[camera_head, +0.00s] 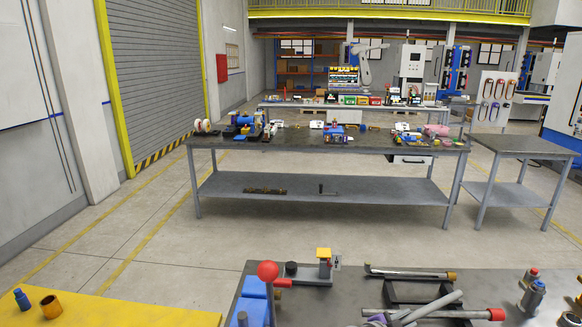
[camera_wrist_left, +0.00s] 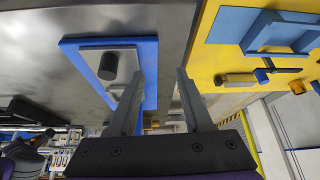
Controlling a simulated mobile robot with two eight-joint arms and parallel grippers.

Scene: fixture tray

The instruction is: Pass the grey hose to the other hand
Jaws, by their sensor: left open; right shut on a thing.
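The grey hose (camera_head: 432,306) shows at the bottom of the head view, as light grey tubing low over the near table. My right gripper (camera_head: 380,319) is only partly in the picture there, a purple part at the lower edge by the hose's left end. It is shut on the hose, but the grip itself is cut off. My left gripper (camera_wrist_left: 161,74) shows in the left wrist view with its two fingers apart and nothing between them. The hose does not show in the left wrist view.
The near table (camera_head: 345,290) holds a red-ball lever (camera_head: 267,271), a clamp with a yellow top (camera_head: 324,254), a brass-ended rod (camera_head: 410,273) and a red-ended rod (camera_head: 470,314).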

